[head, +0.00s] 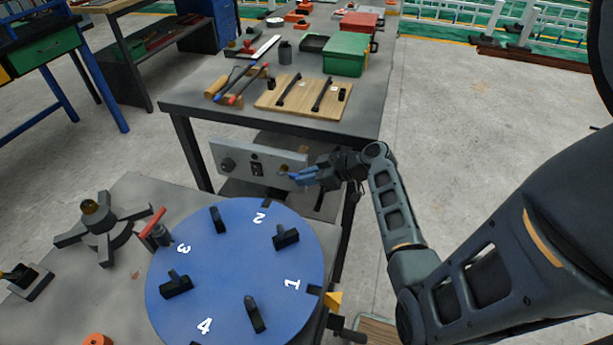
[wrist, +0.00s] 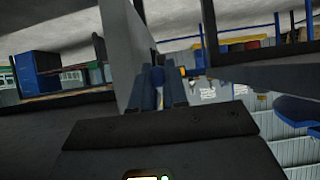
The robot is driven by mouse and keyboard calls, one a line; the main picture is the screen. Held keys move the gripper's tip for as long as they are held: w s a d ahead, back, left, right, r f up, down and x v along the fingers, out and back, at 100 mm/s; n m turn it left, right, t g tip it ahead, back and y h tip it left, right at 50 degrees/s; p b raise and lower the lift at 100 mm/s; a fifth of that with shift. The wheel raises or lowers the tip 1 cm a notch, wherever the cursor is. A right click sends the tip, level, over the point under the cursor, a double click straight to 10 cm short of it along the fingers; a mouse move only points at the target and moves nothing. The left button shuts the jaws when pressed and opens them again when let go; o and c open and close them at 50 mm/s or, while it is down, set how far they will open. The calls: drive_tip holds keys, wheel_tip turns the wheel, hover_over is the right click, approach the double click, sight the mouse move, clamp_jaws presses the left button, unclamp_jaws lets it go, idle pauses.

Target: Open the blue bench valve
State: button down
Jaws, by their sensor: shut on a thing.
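The blue bench valve (head: 297,178) is on a light grey panel (head: 232,164) below the front edge of the rear workbench. Its brass-coloured fitting (head: 284,169) shows at the right part of the panel. My gripper (head: 312,174) reaches in from the right and is shut on the valve's blue handle. In the wrist view the fingers of my gripper (wrist: 160,92) close around the blue handle (wrist: 158,76), beside the panel (wrist: 124,50) seen edge-on. The fingers partly hide the handle, so its exact angle is hard to tell.
A blue numbered disc (head: 235,262) with black knobs lies on the near table, left of my arm. The rear workbench (head: 350,112) above the panel carries a wooden board (head: 302,97) and a green box (head: 346,54).

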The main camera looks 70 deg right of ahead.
drive_tip(key=c, duration=1.5)
unclamp_jaws()
drive_tip(key=v, duration=0.8)
drive_tip(key=shift+b, duration=0.4)
